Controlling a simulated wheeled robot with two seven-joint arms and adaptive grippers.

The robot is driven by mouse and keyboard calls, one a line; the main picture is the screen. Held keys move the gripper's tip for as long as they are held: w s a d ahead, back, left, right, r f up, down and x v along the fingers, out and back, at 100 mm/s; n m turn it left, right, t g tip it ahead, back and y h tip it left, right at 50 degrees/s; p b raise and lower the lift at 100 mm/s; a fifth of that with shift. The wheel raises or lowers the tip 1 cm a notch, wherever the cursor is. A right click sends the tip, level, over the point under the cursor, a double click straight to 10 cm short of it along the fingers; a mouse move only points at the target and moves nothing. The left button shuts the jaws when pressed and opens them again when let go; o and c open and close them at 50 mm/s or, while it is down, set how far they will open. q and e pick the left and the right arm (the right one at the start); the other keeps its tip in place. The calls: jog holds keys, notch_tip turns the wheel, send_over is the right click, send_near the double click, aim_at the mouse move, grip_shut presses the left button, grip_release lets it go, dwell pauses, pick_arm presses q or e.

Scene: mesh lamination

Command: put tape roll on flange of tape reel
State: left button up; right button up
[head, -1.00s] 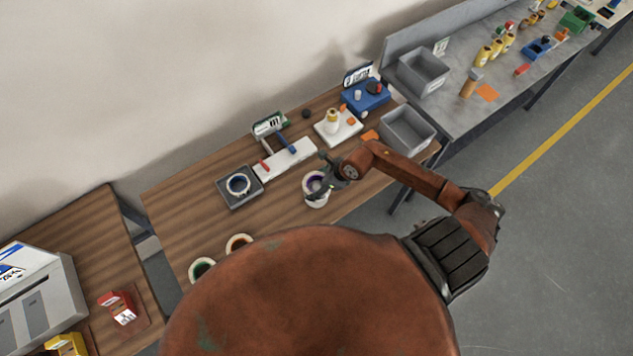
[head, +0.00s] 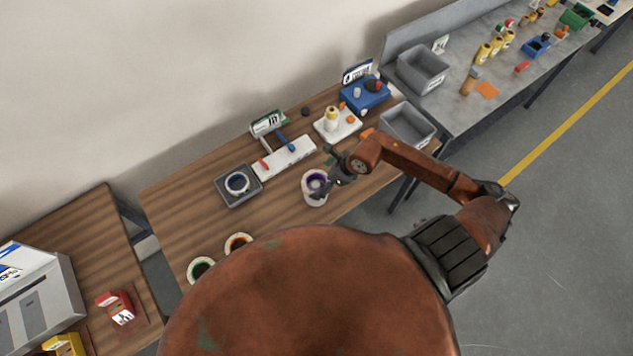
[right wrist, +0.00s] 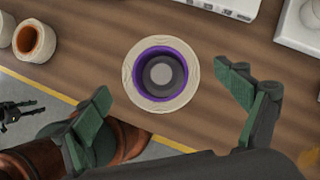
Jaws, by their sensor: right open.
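A cream-white roll with a purple inner ring (head: 314,186) stands on the wooden table in the head view. In the right wrist view the same roll (right wrist: 133,75) is seen from above, with a grey round middle inside the purple ring. I cannot tell whether that middle is a hub of the reel. My right gripper (head: 327,172) is open and empty beside the roll; in the right wrist view its green-padded fingers (right wrist: 163,80) are spread on either side, apart from it. A dark jointed shape, seemingly my left gripper (right wrist: 25,112), shows at the left edge.
A dark tray (head: 222,200) holds a blue-cored roll. An orange-cored roll (head: 238,243) and a green-cored roll (head: 201,268) lie near the front edge. Behind are a white stand (head: 283,157), a white base with a yellow-topped bottle (head: 338,126) and a grey bin (head: 407,126).

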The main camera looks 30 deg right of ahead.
jog(key=b+v, duration=0.1)
jog(key=v, duration=0.7)
jog(key=shift+b, duration=0.35)
